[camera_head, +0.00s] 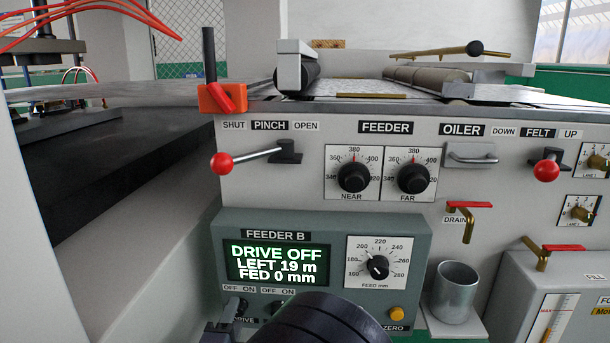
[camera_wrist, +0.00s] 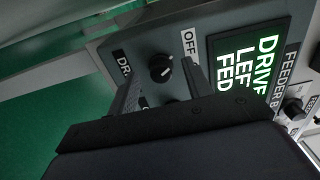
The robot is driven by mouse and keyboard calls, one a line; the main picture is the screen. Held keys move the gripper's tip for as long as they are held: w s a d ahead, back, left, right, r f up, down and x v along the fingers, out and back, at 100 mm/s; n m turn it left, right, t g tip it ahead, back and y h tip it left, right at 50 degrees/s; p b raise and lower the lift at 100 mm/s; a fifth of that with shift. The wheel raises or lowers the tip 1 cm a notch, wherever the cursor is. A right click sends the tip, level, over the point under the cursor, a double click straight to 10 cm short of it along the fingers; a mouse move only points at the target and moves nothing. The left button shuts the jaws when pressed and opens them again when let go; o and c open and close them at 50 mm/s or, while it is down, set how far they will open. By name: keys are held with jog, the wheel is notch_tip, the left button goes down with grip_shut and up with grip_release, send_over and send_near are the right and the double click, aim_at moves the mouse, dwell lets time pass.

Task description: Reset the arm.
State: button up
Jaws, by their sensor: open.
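My gripper (camera_wrist: 161,70) is open in the wrist view, its two dark fingers apart with a black rotary knob (camera_wrist: 160,68) showing between their tips. I cannot tell whether the fingers touch it. The knob sits by the OFF label on the grey Feeder B box (camera_head: 300,226). In the head view my dark wrist covers the bottom centre and hides part of the box's lower row; the drive switch (camera_head: 235,306) shows at its left. The green display (camera_head: 277,263) reads DRIVE OFF, LEFT 19 m, FED 0 mm.
Above the box are the red-balled pinch lever (camera_head: 222,163), the NEAR dial (camera_head: 353,176) and the FAR dial (camera_head: 411,178). A feed dial (camera_head: 378,267) and yellow zero button (camera_head: 397,313) are on the box. A metal cup (camera_head: 455,290) stands at right, under the red-handled drain valve (camera_head: 468,206).

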jog(key=s+p, duration=0.2)
jog(key=s, duration=0.8)
jog(key=w+b, duration=0.2)
jog(key=w, duration=0.8)
jog(key=shift+w+f, duration=0.1)
jog(key=shift+w, duration=0.05)
jog(key=shift+w+b, duration=0.3)
jog(key=s+m+p, duration=0.1)
jog(key=s+m, duration=0.7)
jog(key=m, duration=0.4)
jog(key=shift+a+r+p, duration=0.2)
jog(key=shift+p, duration=0.1)
